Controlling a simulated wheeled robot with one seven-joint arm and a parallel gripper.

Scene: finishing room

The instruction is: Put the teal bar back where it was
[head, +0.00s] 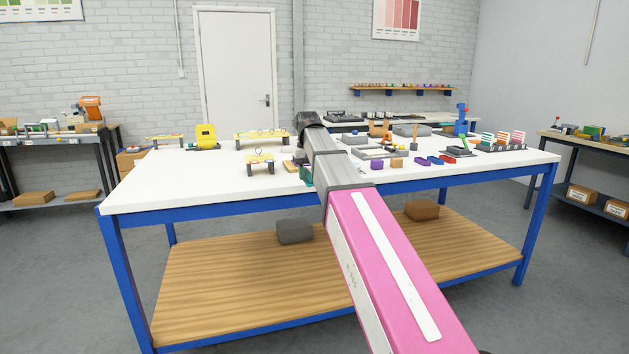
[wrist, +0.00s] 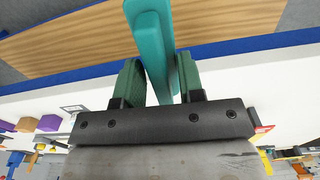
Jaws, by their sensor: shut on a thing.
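The teal bar (wrist: 150,45) is between the two green fingers of my gripper (wrist: 160,78) in the wrist view. The gripper is shut on it, and the bar sticks out past the fingertips, slightly tilted. Below the bar in the scene, the front blue edge of the white table and the wooden lower shelf show. In the head view my arm hides most of the gripper; a small dark teal patch (head: 306,175) shows beside the arm near the table's front edge. I cannot tell whether it is bar or finger.
The white table (head: 190,185) has bare room at its front left. Yellow stands (head: 261,158) stand left of my arm. Purple (head: 376,165), tan (head: 397,163), blue and red blocks lie right of it. Trays, a blue device (head: 461,120) and a striped rack (head: 502,144) stand farther right.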

